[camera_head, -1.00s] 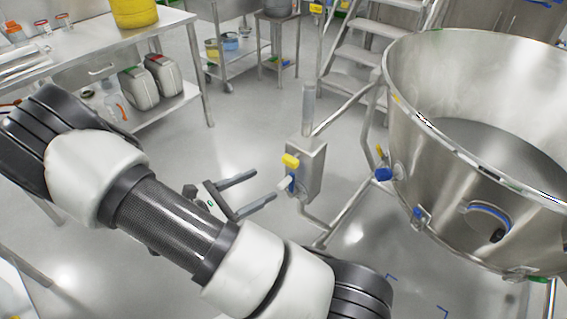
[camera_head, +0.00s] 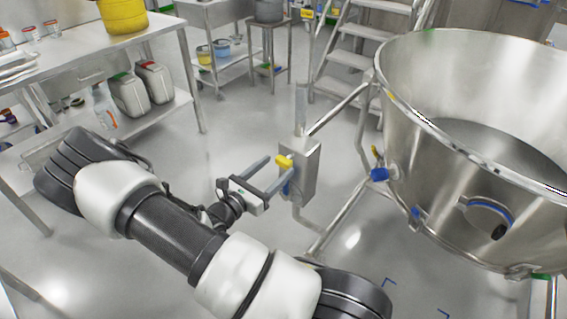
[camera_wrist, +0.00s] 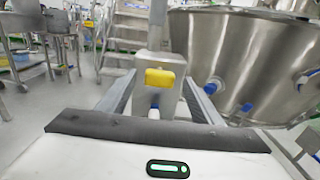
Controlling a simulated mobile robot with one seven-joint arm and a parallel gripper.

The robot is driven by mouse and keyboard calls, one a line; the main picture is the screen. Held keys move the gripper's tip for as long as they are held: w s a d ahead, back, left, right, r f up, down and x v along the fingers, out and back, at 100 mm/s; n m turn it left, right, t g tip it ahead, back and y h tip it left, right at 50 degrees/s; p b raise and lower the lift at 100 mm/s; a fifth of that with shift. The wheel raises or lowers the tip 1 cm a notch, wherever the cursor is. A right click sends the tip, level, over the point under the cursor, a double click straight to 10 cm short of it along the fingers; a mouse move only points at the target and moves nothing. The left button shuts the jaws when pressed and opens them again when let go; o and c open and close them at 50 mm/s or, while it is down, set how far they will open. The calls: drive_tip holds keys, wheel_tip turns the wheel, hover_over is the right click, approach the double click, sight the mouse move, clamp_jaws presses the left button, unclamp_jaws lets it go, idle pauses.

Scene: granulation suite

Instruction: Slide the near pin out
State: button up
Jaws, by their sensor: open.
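A grey metal box (camera_head: 299,172) on a post carries a yellow block-shaped knob (camera_head: 284,161) on its near face, with a blue part (camera_head: 287,188) below it. In the wrist view the yellow knob (camera_wrist: 160,77) is near the middle, with a small white tip (camera_wrist: 154,114) under it. Which of these is the near pin I cannot tell for sure. My gripper (camera_head: 277,169) is open, its two fingers pointing at the box. In the wrist view the fingers lie left and right of the knob, apart from it, and nothing is held.
A large steel bowl (camera_head: 400,150) with blue-ringed fittings stands right of the box. Pipe rails (camera_head: 345,215) run beside the post. Metal steps (camera_head: 355,60) stand behind. A steel bench (camera_head: 80,60) with a yellow tub (camera_head: 123,14) is at left. The floor between is clear.

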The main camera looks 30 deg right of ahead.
sight(281, 163)
drive_tip(key=shift+x, duration=2.35)
drive_tip(key=c, duration=1.5)
drive_tip(key=shift+p+v, duration=0.35)
drive_tip(key=shift+v, duration=1.1)
clamp_jaws()
drive_tip(key=shift+f, duration=0.1)
drive_tip(key=o, duration=1.5)
unclamp_jaws()
